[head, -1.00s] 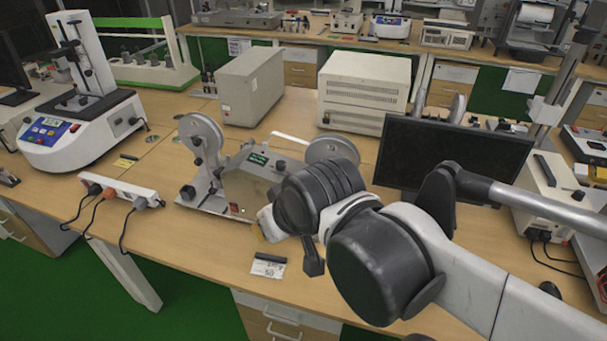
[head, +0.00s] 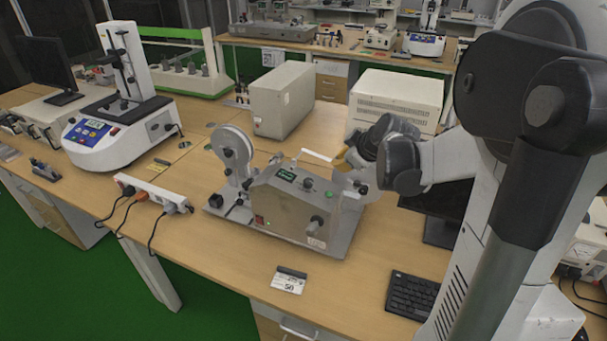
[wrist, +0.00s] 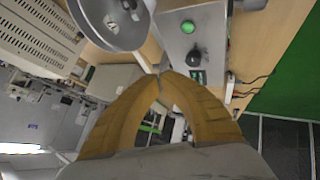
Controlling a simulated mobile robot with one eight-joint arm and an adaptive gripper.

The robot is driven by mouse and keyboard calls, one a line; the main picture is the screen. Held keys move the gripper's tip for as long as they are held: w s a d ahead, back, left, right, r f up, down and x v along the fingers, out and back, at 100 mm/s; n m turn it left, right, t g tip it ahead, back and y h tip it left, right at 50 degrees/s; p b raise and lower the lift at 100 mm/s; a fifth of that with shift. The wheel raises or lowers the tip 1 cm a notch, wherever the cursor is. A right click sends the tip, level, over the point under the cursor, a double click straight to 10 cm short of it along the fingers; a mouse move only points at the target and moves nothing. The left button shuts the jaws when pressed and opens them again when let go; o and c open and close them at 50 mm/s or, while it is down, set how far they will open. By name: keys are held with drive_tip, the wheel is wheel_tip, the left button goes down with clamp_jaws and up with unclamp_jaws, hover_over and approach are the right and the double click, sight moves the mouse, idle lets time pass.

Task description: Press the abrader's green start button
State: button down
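The abrader (head: 290,212) is a grey metal box with a reel at its left, standing on the wooden bench. Its top carries a green display (head: 287,174), a dark knob (head: 308,183) and a small green button (head: 329,194). In the wrist view the round green button (wrist: 188,27) is clear, with the black knob (wrist: 193,57) beside it. My gripper (wrist: 161,75) has yellow fingers whose tips meet, with nothing visible between them. Its tips appear apart from the button. In the head view my gripper (head: 343,159) is small, beside the abrader's right end, partly hidden by my wrist.
A power strip (head: 152,193) with cables lies left of the abrader. A card (head: 289,281) and a keyboard (head: 412,295) lie in front. Two pale boxes (head: 281,100) (head: 392,103) stand behind. A monitor (head: 440,212) stands right, partly behind my arm.

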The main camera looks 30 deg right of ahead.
drive_tip(key=shift+d+f, duration=0.1)
idle(0.3)
drive_tip(key=b, duration=0.7)
approach(325, 186)
drive_tip(key=x, duration=0.5)
drive_tip(key=shift+w+d, duration=0.1)
idle(0.8)
drive_tip(key=shift+w+f+b, duration=0.1)
drive_tip(key=shift+f+b, duration=0.15)
drive_tip(key=shift+b, duration=0.05)
